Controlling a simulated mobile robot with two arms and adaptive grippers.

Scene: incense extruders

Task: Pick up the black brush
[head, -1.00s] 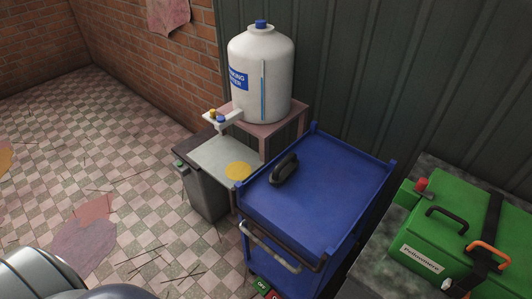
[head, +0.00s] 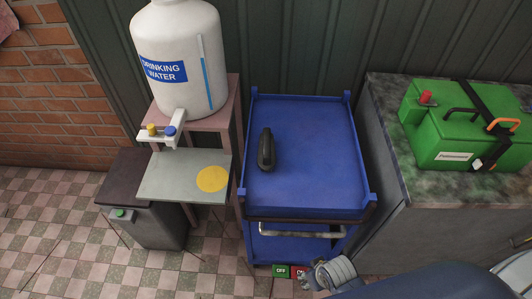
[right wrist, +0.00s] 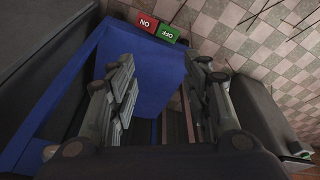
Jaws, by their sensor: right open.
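The black brush (head: 267,150) lies on the top tray of the blue cart (head: 318,180), left of the middle, its long side running away from me. My right gripper (head: 318,277) is low in the head view, in front of the cart and well apart from the brush. In the right wrist view its two fingers (right wrist: 160,80) are spread, with nothing between them. The wrist view shows the blue cart's side and the floor, but not the brush. My left gripper is not in view.
A water tank (head: 180,95) stands on a stand left of the cart. A grey table (head: 180,180) with a yellow disc is before it. A green case (head: 460,130) sits on a counter at right. The cart top around the brush is clear.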

